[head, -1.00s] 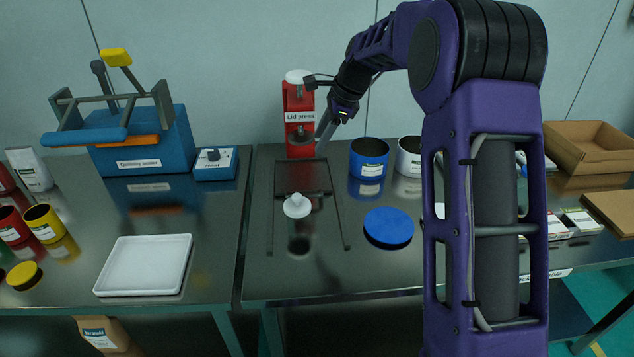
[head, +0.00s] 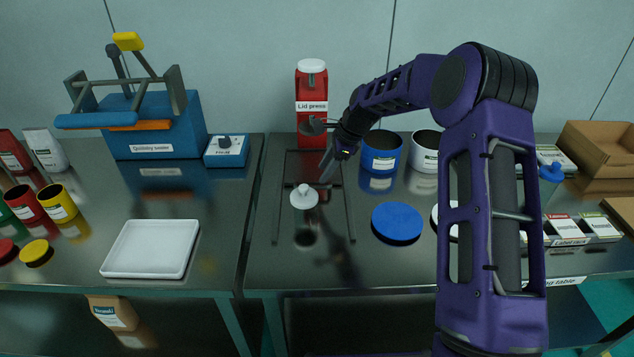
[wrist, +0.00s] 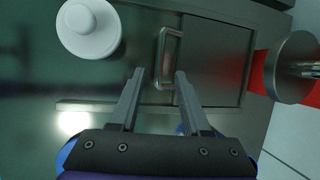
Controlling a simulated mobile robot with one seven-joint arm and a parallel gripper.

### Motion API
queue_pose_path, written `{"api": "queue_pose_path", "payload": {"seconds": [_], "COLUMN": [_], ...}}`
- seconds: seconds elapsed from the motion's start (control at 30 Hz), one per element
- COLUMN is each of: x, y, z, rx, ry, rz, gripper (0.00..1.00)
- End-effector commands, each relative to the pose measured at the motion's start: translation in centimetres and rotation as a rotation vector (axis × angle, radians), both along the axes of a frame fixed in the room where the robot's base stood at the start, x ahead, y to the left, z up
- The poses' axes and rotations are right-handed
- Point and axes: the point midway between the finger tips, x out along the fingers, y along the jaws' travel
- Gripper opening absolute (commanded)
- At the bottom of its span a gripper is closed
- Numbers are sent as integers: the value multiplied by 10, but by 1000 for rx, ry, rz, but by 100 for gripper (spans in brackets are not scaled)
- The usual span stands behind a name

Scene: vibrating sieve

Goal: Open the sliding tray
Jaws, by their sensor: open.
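The sliding tray (head: 300,168) is a dark flat plate between two thin rails in front of the lid press. The wrist view shows the plate (wrist: 218,60) with a grey metal bar handle (wrist: 168,58) at its edge. My gripper (head: 327,172) is open and empty, just above the tray. In the wrist view my gripper (wrist: 161,73) has its two fingertips on either side of the handle's near end. I cannot tell how far above the handle they are. The handle is too dark to make out in the head view.
A white knobbed lid (head: 303,196) is between the rails, left of my gripper. The red lid press (head: 311,105) stands behind. A blue can (head: 381,153) and a blue disc (head: 397,222) are to the right. A white tray (head: 150,249) lies on the left table.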

Motion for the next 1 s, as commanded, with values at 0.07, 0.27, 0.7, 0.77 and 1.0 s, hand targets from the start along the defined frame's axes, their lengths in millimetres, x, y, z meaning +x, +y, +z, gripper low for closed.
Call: {"api": "queue_pose_path", "payload": {"seconds": [0.07, 0.27, 0.7, 0.77, 1.0], "x": [2, 8, 10, 10, 10], "y": [8, 18, 23, 23, 23], "z": [-17, -43, -54, -54, -54], "rx": [0, 0, 0, 0, 0], "ry": [2, 1, -1, -1, -1], "rz": [3, 1, 1, 1, 1], "gripper": [47, 47, 47, 40, 0]}}
